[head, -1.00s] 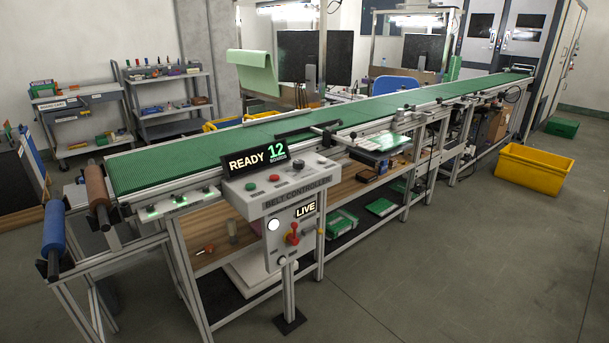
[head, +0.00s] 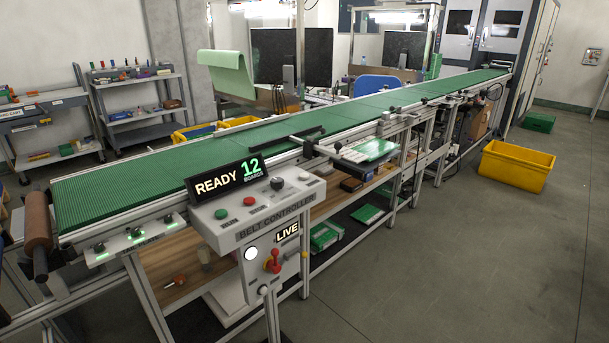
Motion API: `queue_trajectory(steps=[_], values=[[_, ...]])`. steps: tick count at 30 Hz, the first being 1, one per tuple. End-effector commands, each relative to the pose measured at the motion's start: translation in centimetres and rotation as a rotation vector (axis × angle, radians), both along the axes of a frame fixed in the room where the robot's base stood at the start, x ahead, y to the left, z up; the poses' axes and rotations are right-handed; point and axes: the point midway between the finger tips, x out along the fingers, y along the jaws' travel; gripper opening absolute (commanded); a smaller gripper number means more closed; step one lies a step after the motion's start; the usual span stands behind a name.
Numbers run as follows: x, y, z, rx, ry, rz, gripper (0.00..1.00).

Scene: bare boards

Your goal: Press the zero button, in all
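The belt controller (head: 277,213) is a light grey box on a post at the near side of the conveyor. Its display (head: 228,180) reads READY 12 BOARDS. On its sloped top are a green button (head: 221,214), a red button (head: 250,201), a dark knob (head: 276,184) and a small pale control (head: 304,178). Their labels are too small to read, so I cannot tell which is the zero button. Below are a LIVE sign (head: 288,232), a lit white round lamp (head: 251,254) and a red handle (head: 272,262). My gripper is not in view.
The green conveyor belt (head: 120,186) runs from near left to far right, with no boards visible on its near stretch. A yellow bin (head: 515,167) stands on the floor at right. A brown roller (head: 38,222) juts out at left. The floor in front and right is clear.

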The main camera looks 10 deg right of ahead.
Motion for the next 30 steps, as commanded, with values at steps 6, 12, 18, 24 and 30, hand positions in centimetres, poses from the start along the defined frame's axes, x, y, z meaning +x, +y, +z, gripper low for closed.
queue_trajectory(steps=[6, 12, 18, 24, 30], values=[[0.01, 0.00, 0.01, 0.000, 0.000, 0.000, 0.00], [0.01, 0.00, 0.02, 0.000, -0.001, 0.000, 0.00], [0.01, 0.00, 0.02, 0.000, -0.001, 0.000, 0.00], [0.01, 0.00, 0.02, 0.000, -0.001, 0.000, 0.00], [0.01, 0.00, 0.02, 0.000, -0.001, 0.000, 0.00]])
